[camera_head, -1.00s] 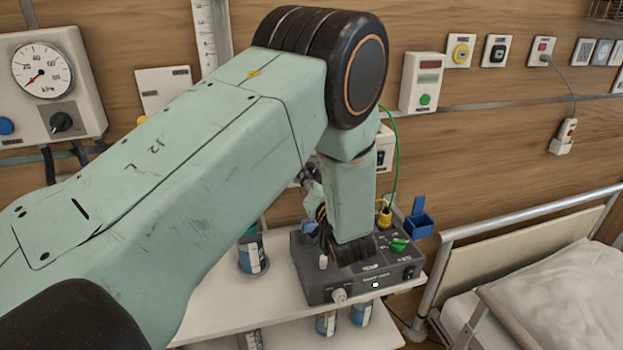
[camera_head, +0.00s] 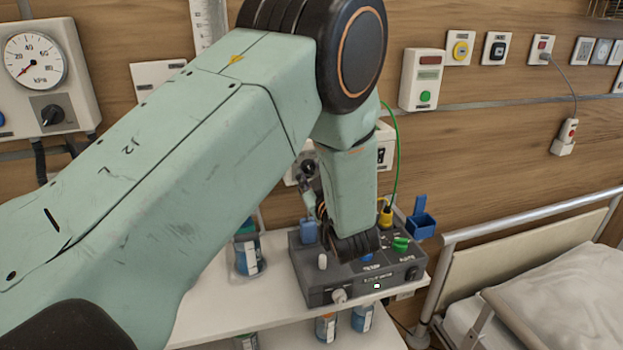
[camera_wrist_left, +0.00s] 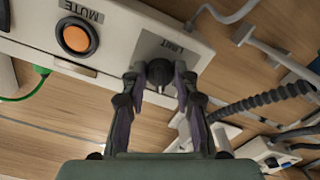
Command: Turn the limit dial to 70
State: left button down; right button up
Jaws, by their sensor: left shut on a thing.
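The limit dial (camera_wrist_left: 158,73) is a small dark knob on a pale wall unit (camera_wrist_left: 205,52), beside the printed word LIMIT in the left wrist view. My left gripper (camera_wrist_left: 158,86) has one finger on each side of the dial and is shut on it. I cannot read the dial's setting or see a 70 mark. In the head view my left gripper (camera_head: 308,175) is small and partly hidden behind my own forearm near the wall. The dial cannot be made out there. My right gripper is not in view.
An orange MUTE button (camera_wrist_left: 76,38) sits on the same unit. Below my forearm, a dark grey device (camera_head: 330,285) with knobs and a green cable stands on a white shelf (camera_head: 215,320). A bottle (camera_head: 248,255) stands left of it. A bed (camera_head: 560,290) is at right.

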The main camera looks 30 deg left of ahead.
pick_arm(q)
jog(key=n+b, duration=0.2)
jog(key=n, duration=0.2)
jog(key=shift+n+b, duration=1.45)
jog(key=shift+n, duration=0.65)
jog(key=c, duration=1.1)
grip_release()
jog(key=shift+s+r, duration=0.1)
jog(key=shift+s, duration=0.05)
jog(key=shift+o, duration=0.4)
